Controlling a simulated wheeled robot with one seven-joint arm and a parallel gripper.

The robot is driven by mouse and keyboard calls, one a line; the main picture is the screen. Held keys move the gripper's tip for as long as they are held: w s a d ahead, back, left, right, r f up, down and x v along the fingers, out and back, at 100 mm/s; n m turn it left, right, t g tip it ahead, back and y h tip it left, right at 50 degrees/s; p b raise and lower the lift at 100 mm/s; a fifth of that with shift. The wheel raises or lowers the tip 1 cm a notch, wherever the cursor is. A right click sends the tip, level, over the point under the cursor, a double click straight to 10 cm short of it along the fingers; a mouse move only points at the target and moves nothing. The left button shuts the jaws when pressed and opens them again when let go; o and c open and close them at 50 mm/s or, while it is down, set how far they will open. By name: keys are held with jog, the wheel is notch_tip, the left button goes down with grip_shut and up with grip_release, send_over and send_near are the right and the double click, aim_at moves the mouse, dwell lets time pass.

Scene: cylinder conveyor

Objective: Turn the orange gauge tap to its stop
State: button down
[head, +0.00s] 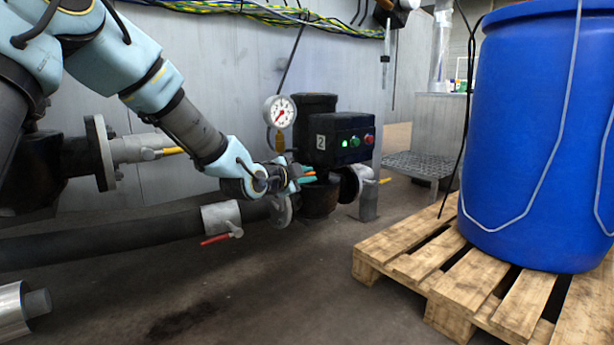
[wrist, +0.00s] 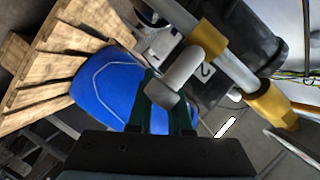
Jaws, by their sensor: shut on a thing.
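My gripper (head: 304,175) reaches the dark pump body from the left in the head view. Its dark green fingers (wrist: 168,108) are shut around a pale grey lever in the wrist view. The lever (wrist: 182,72) rises at an angle beside an orange collar (wrist: 211,40) on a grey pipe. I take the lever and collar as the orange gauge tap. In the head view only a small orange patch shows at the fingers; the grip is too small to read there. The round white pressure gauge (head: 280,112) with red markings stands above my gripper.
The black control box (head: 342,138) marked 2, with green and red buttons, sits right beside my gripper. A red-handled valve (head: 221,218) lies on the hose below. The blue drum (head: 535,140) stands on a wooden pallet (head: 405,252) at right. The floor in front is clear.

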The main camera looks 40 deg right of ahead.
jog(key=shift+y+p, duration=0.3)
jog(key=shift+p, duration=0.25)
jog(key=p, duration=0.1)
jog(key=y+p, duration=0.1)
jog(key=p, duration=0.1)
jog(key=shift+s+f+m+y, duration=0.1)
jog(key=shift+s+m+y, duration=0.05)
jog(key=shift+m+y, duration=0.15)
jog(key=a+f+y+p, duration=0.1)
jog(key=y+p, duration=0.3)
jog(key=p, duration=0.4)
jog(key=a+f+m+y+p, duration=0.1)
jog(key=y+p, duration=0.4)
jog(key=p, duration=0.2)
jog(key=a+f+m+y+p, duration=0.1)
jog(key=y+p, duration=0.3)
jog(key=p, duration=0.4)
jog(key=shift+w+a+f+y+p, duration=0.3)
jog(key=shift+a+f, duration=0.15)
jog(key=shift+f, duration=0.25)
jog(key=c, duration=0.8)
grip_release()
jog(key=shift+c, duration=0.2)
